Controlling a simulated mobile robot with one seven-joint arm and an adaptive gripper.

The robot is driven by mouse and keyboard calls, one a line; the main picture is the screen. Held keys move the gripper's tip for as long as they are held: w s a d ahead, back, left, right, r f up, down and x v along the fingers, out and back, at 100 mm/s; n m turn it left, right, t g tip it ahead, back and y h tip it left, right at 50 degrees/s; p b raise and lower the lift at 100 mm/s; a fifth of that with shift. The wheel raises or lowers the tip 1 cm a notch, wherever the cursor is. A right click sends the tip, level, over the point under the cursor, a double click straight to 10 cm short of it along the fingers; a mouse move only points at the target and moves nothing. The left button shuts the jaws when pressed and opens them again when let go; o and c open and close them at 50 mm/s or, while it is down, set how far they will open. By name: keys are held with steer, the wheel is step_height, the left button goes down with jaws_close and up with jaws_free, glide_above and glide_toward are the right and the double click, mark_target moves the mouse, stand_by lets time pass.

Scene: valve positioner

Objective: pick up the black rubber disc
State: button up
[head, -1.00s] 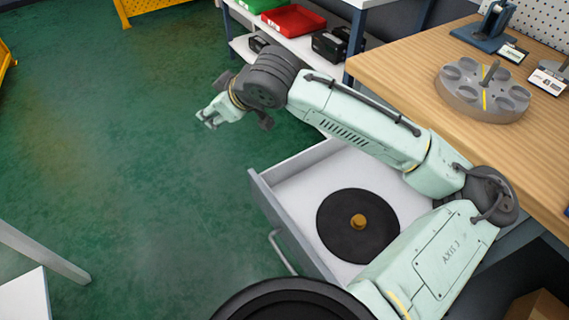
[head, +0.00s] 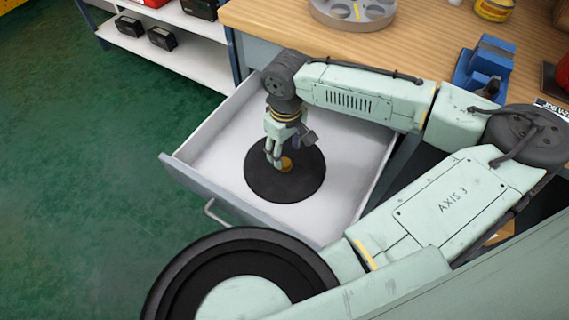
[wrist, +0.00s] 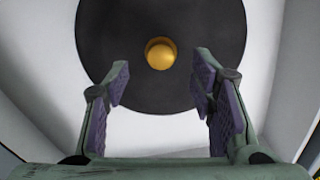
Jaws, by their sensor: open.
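The black rubber disc (head: 300,183) lies flat in the open white drawer (head: 225,150), with a small brass-coloured knob (head: 286,164) at its centre. My gripper (head: 274,163) points down over the disc, close to the knob; the head view does not show clearly whether it touches. In the wrist view the disc (wrist: 110,50) fills the upper middle, and the knob (wrist: 160,53) sits ahead of the fingertips, between their lines. The gripper (wrist: 160,88) is open and empty, its two padded fingers wide apart.
Drawer walls surround the disc, with the front wall and handle (head: 215,213) toward the floor. The wooden bench (head: 420,40) stands above and behind the drawer, carrying a grey round holder (head: 350,12) and a blue tape dispenser (head: 485,65). A white shelf (head: 180,55) stands at the upper left.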

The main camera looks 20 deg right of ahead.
mark_target(285, 162)
step_height(285, 162, down, 5)
stand_by(0.3)
steer(key=shift+c, duration=0.5)
jaws_close()
